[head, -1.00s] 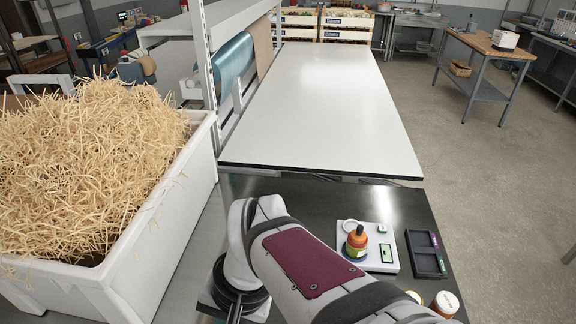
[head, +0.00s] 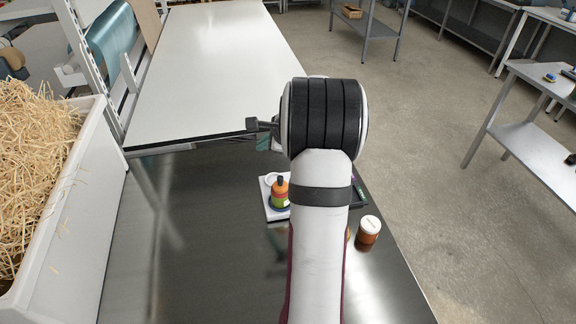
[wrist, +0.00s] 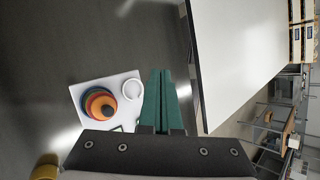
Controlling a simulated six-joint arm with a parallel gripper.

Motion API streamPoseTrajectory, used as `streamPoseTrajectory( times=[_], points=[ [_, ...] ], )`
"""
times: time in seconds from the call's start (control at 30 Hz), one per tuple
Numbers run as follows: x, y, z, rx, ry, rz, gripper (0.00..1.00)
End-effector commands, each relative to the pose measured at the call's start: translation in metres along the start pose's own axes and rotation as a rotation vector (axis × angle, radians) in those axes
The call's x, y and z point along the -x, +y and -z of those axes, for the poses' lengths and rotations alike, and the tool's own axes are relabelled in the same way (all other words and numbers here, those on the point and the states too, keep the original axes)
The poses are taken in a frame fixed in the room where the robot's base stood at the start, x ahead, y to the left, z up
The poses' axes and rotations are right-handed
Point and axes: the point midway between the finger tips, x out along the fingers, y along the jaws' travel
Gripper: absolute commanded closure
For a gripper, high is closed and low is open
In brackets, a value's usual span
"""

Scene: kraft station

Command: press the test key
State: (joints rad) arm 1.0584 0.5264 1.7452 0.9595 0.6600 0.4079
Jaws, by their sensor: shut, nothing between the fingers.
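A white scale-like device (head: 266,208) sits on the dark metal bench, partly hidden by my arm in the head view. I cannot make out which part is the test key. My gripper (wrist: 161,72) has teal fingers, shut and empty. In the wrist view the fingers lie beside the device, above the bench; the exact height is unclear.
An amber jar (head: 368,230) with a white lid stands right of my arm. A dark tray (head: 360,192) is mostly hidden behind the arm. A white bin (head: 65,200) of straw stands at the left. A clear white table (head: 215,70) lies beyond the bench.

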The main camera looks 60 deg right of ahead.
Motion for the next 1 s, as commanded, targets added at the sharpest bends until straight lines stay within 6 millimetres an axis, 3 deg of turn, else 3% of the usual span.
streamPoseTrajectory(
  times=[0.1, 0.2, 0.33, 0.47, 0.77, 1.0],
  points=[
    [-0.004, -0.018, 0.053, -0.133, 0.058, 0.068, 1.00],
    [-0.005, -0.027, 0.089, -0.222, 0.096, 0.115, 1.00],
    [-0.004, -0.032, 0.118, -0.292, 0.127, 0.152, 1.00],
    [-0.004, -0.034, 0.129, -0.319, 0.138, 0.168, 1.00],
    [-0.004, -0.034, 0.129, -0.318, 0.138, 0.167, 1.00],
    [-0.021, -0.021, 0.139, -0.319, 0.137, 0.163, 1.00]
  ],
)
